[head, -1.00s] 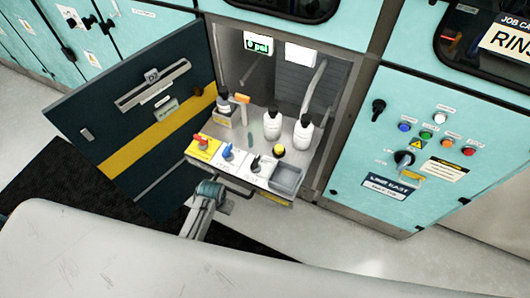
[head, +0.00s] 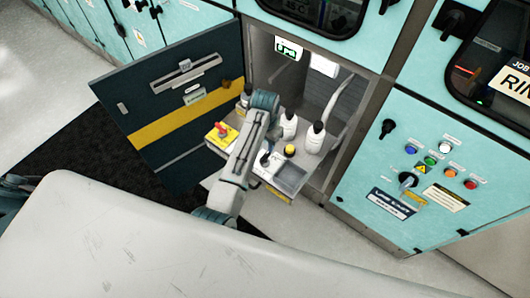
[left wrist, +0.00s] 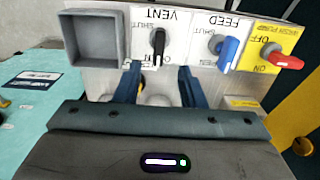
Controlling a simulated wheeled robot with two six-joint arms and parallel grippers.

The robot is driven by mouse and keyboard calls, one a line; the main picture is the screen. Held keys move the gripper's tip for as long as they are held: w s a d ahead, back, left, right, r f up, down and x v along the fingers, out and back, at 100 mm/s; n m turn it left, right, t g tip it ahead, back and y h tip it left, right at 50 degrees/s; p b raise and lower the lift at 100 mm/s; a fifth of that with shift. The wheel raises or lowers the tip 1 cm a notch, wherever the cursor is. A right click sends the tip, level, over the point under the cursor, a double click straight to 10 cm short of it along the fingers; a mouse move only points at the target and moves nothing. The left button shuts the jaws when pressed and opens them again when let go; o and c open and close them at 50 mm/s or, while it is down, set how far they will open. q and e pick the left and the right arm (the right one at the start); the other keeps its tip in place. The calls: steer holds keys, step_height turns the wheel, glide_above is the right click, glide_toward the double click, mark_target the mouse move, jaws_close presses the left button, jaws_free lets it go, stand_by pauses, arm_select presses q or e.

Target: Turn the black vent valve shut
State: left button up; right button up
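The black vent valve (left wrist: 157,45) sits on a white plate marked VENT, between the grey bin and the blue feed valve. It also shows in the head view (head: 264,159), just right of my left arm. In the left wrist view its handle points down the picture, away from the SHUT mark and toward a partly hidden lower label. My left gripper (left wrist: 158,85) is open and empty, its two fingers apart below the handle on either side. No contact with the handle shows. In the head view my arm hides its fingers. My right gripper is not in view.
The blue feed valve (left wrist: 228,52) and red wash pump valve (left wrist: 283,57) stand close beside the vent valve. The grey bin (left wrist: 94,40) is on its other side. The open cabinet door (head: 165,105) is at left.

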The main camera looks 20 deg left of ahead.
mark_target(265, 155)
arm_select(q)
step_height(265, 155, down, 8)
steer(key=shift+d+r+p, duration=0.1)
steer(key=shift+r+p, duration=0.05)
steer(key=shift+p, duration=0.4)
jaws_close()
